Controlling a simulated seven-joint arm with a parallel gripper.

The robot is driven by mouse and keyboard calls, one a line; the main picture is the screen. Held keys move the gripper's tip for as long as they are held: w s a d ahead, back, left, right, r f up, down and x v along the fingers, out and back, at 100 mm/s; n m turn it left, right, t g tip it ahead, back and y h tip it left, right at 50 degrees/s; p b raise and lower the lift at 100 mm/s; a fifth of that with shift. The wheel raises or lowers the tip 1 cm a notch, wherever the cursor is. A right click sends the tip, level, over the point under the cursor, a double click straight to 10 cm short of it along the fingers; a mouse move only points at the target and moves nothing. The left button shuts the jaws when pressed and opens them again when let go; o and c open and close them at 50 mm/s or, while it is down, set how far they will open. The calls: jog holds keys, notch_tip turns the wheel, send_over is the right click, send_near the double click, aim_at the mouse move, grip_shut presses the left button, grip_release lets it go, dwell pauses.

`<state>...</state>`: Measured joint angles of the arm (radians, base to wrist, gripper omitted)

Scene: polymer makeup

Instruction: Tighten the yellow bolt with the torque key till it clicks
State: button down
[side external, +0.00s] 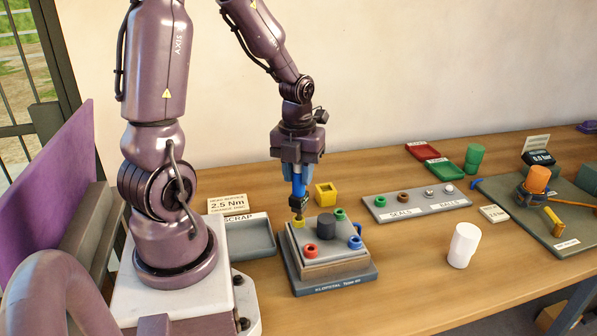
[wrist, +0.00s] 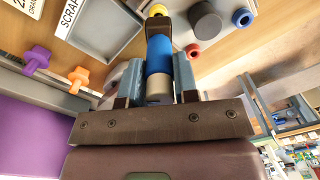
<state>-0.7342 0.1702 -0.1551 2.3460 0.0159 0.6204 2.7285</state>
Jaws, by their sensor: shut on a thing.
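My gripper (side external: 299,170) is shut on the torque key, which has a blue body (side external: 299,187) and a dark lower end. It holds the key upright, and the key also shows between the fingers in the wrist view (wrist: 159,56). The yellow bolt (side external: 299,224) is at the back left corner of the grey block (side external: 338,265); it also shows at the top of the wrist view (wrist: 158,9). The key's lower end meets or nearly meets the bolt's top; I cannot tell if it is seated.
Green (side external: 340,214), red (side external: 310,250) and blue (side external: 355,242) bolts and a dark central cylinder (side external: 326,228) share the block.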

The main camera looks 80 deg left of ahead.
jog(key=shift+m, duration=0.9)
jog(key=shift+m, duration=0.9)
jog(key=c, duration=0.8)
grip_release()
jog(key=shift+n, duration=0.3)
